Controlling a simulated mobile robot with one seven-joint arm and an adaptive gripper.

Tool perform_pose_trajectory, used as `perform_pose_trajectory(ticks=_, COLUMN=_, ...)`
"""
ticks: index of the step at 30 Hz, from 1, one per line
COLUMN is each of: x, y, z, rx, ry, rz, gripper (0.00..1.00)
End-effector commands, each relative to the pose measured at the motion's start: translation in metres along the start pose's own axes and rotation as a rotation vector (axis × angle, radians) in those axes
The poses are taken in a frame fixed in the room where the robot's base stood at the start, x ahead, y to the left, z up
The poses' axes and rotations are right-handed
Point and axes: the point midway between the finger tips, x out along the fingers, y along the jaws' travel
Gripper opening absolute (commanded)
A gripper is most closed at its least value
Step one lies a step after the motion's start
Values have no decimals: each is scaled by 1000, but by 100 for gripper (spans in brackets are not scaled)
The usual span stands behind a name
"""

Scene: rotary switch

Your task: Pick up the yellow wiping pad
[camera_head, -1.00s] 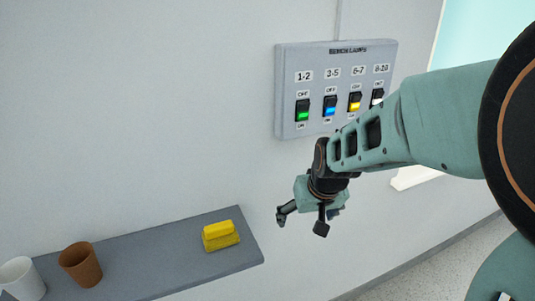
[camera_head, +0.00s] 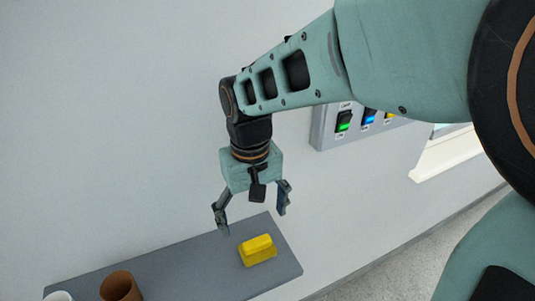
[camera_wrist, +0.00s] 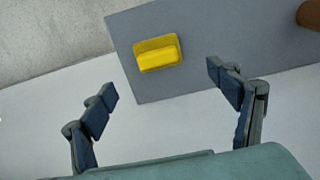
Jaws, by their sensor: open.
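The yellow wiping pad (camera_head: 257,250) lies on a grey shelf (camera_head: 190,268) near its right end. It also shows in the wrist view (camera_wrist: 158,53), at the top between and beyond the fingertips. My gripper (camera_head: 254,222) is open and empty, pointing down above the shelf, with its fingers apart over the pad. In the wrist view my gripper (camera_wrist: 162,78) has both fingers spread wide, and neither finger touches the pad.
A brown cup (camera_head: 121,287) stands on the shelf to the left, with a white cup (camera_head: 58,296) beside it, cut by the picture edge. A switch panel (camera_head: 322,127) is on the wall, partly hidden by my arm. Bare shelf lies between the cups and the pad.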

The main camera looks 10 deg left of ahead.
Motion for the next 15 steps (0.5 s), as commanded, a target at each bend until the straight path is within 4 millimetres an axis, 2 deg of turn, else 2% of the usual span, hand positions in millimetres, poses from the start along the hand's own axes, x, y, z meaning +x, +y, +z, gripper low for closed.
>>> perform_pose_trajectory(ticks=5, x=10, y=0, z=-1, rx=-1, ry=1, rz=2, gripper=82)
perform_pose_trajectory(ticks=15, x=52, y=0, z=-1, rx=-2, ry=2, rz=2, gripper=82)
